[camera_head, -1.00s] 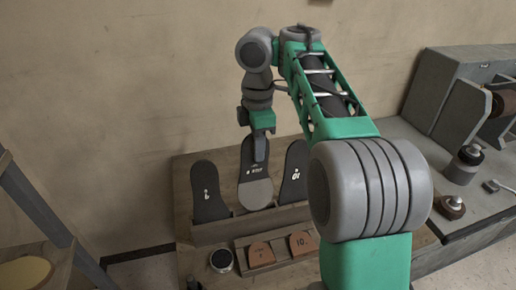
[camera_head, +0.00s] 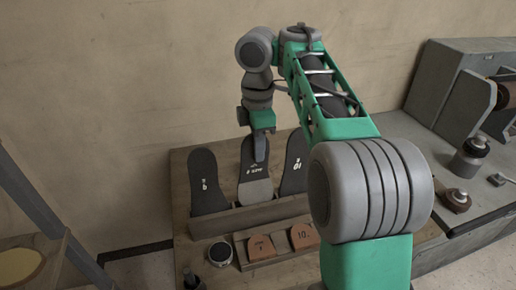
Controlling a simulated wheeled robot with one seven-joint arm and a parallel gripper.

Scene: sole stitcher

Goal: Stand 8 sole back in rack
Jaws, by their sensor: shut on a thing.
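The middle sole (camera_head: 255,172), dark with white print and a grey lower part, stands upright in the wooden rack (camera_head: 240,216). Its lower end is hidden behind the rack's front bar. I cannot read its number clearly. My gripper (camera_head: 261,156) is shut on its upper part from above; the fingers are partly hidden by the wrist. A dark sole marked 6 (camera_head: 207,182) stands to the left in the rack. A dark sole marked 10 (camera_head: 294,168) stands to the right, partly covered by my arm.
In front of the rack are brown heel pieces (camera_head: 262,248) in a low holder and a round tin (camera_head: 220,254). A grey machine (camera_head: 445,85) stands on the bench at right. A leaning post (camera_head: 40,210) is at left.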

